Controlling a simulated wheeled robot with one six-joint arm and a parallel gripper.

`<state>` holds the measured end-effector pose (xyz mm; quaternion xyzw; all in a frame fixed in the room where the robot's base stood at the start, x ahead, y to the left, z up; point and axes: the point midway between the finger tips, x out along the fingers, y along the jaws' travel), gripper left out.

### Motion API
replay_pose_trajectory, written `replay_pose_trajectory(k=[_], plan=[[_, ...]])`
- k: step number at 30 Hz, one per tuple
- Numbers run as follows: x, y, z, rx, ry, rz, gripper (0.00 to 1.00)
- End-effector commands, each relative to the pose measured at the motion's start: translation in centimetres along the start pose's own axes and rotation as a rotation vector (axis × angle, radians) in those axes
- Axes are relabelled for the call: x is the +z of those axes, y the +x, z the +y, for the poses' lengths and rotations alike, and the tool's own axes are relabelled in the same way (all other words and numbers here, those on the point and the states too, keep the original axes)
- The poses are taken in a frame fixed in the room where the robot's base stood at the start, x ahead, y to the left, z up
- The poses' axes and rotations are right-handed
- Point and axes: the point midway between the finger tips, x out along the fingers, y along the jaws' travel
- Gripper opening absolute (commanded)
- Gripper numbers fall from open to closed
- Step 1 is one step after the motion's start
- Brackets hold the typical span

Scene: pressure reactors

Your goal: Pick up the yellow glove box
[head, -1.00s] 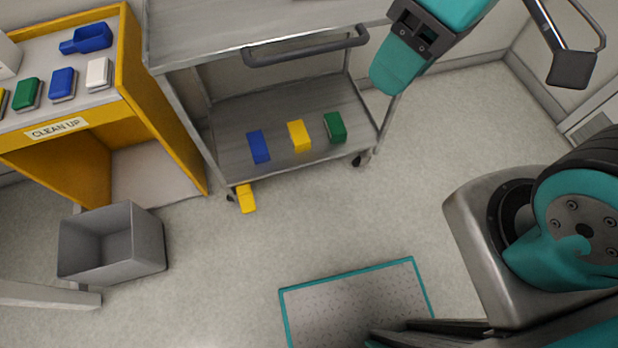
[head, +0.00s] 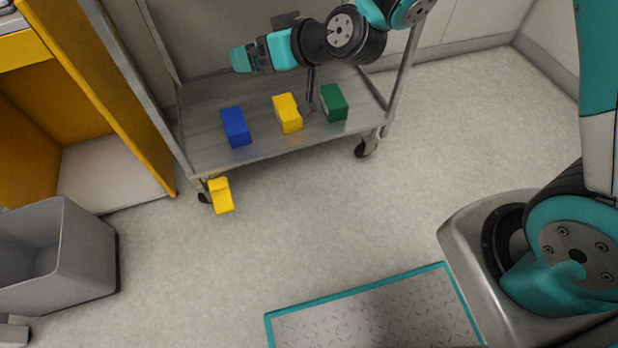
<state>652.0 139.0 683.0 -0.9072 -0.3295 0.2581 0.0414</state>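The yellow glove box (head: 287,114) stands on the lower shelf (head: 205,105) of a metal cart. It is between a blue box (head: 236,127) and a green box (head: 334,103). My gripper (head: 242,60) is over the back part of the shelf, up and left of the yellow box in the picture. It points left and is apart from the yellow box. A thin dark part by my arm hangs down between the yellow and green boxes; whether it touches either cannot be told. I see nothing held, but the finger gap is too small to make out.
A yellow block (head: 221,195) lies on the floor by the cart's front left wheel. A grey bin (head: 65,255) and a yellow cabinet (head: 120,85) are at left. A teal-edged plate (head: 375,315) is at the bottom. The floor between is clear.

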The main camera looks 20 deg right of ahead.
Motion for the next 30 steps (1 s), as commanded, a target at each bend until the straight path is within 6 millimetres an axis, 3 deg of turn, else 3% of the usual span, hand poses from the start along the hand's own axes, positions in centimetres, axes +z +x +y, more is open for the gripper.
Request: replay_pose_trajectory(k=[1, 6, 12, 16, 21, 30], plan=[[4.6, 3.1, 2.1, 0.028, 0.003, 0.038, 1.00], [12.7, 8.8, 7.5, 0.157, -0.012, 0.204, 1.00], [23.6, 13.4, 14.0, 0.354, -0.038, 0.359, 1.00], [28.2, 14.5, 16.3, 0.451, -0.076, 0.456, 1.00], [32.4, 14.7, 18.4, 0.550, -0.103, 0.511, 1.00], [33.2, 14.4, 18.9, 0.583, -0.112, 0.528, 1.00]])
